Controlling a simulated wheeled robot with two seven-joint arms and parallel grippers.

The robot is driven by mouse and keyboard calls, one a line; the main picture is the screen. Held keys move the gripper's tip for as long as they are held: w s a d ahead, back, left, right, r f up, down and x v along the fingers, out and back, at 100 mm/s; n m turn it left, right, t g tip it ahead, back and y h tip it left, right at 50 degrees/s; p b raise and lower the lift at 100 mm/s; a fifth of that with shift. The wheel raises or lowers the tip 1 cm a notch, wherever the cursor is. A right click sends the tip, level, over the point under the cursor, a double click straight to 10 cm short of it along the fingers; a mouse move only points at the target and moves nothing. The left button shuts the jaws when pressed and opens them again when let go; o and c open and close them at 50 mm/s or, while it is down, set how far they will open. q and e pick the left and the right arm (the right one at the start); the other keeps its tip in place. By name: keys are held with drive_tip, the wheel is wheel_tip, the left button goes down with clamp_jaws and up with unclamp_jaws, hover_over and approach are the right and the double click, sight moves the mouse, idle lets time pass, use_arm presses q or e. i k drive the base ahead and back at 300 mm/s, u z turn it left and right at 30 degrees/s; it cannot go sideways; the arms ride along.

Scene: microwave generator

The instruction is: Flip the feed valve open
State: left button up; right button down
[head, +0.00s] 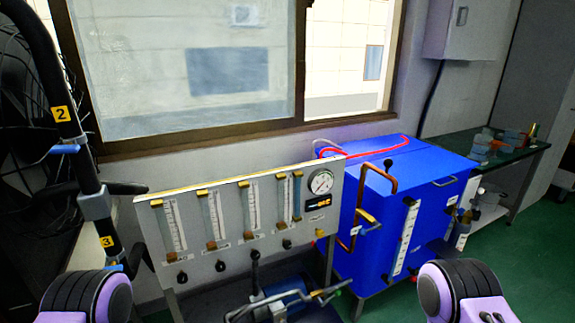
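No part is legibly marked as the feed valve, so I cannot tell which one it is. A black pipe (47,62) at the left carries yellow tags 2 and 3. A small blue lever (65,150) sits below tag 2, and another blue piece (112,268) sits below tag 3. A grey flowmeter panel (232,195) has several knobs along its lower edge. A black upright lever (255,268) stands in front of it. Neither gripper shows; only purple and black parts of my arms are at the bottom left and bottom right.
A blue cabinet (385,225) with copper pipes and a red hose (375,148) stands right of the panel. Pipework with a blue cylinder (283,304) is low in front. A bench (515,155) with small items is at the right. Green floor (480,247) is clear there.

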sight(337, 293)
drive_tip(key=k, duration=0.65)
drive_tip(key=z, duration=0.55)
drive_tip(key=i, duration=1.3)
drive_tip(key=u, duration=0.75)
drive_tip(key=i, duration=0.35)
drive_tip(key=u, duration=0.4)
